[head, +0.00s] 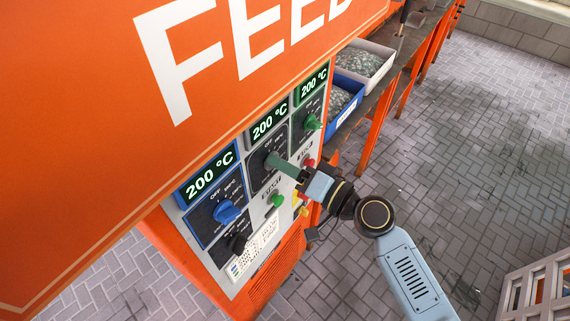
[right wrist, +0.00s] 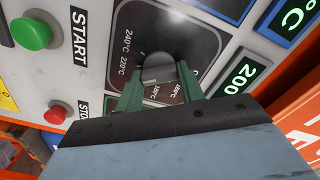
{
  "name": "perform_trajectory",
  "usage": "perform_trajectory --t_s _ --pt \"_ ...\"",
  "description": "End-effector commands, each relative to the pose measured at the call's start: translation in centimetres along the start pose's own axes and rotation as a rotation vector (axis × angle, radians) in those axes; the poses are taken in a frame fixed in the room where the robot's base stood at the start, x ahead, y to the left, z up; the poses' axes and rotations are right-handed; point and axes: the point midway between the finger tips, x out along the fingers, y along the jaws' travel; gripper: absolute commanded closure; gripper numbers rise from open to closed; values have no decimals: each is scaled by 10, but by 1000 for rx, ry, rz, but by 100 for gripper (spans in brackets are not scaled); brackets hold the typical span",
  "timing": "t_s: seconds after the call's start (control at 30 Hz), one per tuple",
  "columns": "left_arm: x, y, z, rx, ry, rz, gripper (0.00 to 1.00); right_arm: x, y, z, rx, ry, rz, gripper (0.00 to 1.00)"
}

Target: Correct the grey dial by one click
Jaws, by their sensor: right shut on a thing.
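The grey dial (right wrist: 157,66) is a round knob on a dark scale plate marked in °C, on the middle panel. My right gripper (right wrist: 159,78) is shut on it, with one green finger on each side of the knob. In the head view the right gripper (head: 273,160) reaches the middle panel from the right and mostly covers the dial. The display (head: 269,125) above this dial reads 200 °C. The exact mark the dial points at cannot be told. My left gripper is not in view.
A blue dial (head: 226,211) is on the left panel and a green dial (head: 312,122) on the right panel; both displays read 200 °C. A black knob (head: 237,243) sits low. A green START button (right wrist: 32,34) and red STOP button (right wrist: 56,114) are close to the gripper.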

Motion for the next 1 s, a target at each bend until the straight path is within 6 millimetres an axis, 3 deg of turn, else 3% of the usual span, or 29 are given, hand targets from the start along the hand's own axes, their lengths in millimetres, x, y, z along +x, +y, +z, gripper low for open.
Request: perform_trajectory --t_s 0.4,0.97,1.0 --pt "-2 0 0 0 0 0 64 0 1 0 200 0 2 85" --pt "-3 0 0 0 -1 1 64 0 1 0 230 1 1 85" --pt "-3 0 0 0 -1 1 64 0 1 0 229 1 1 57"
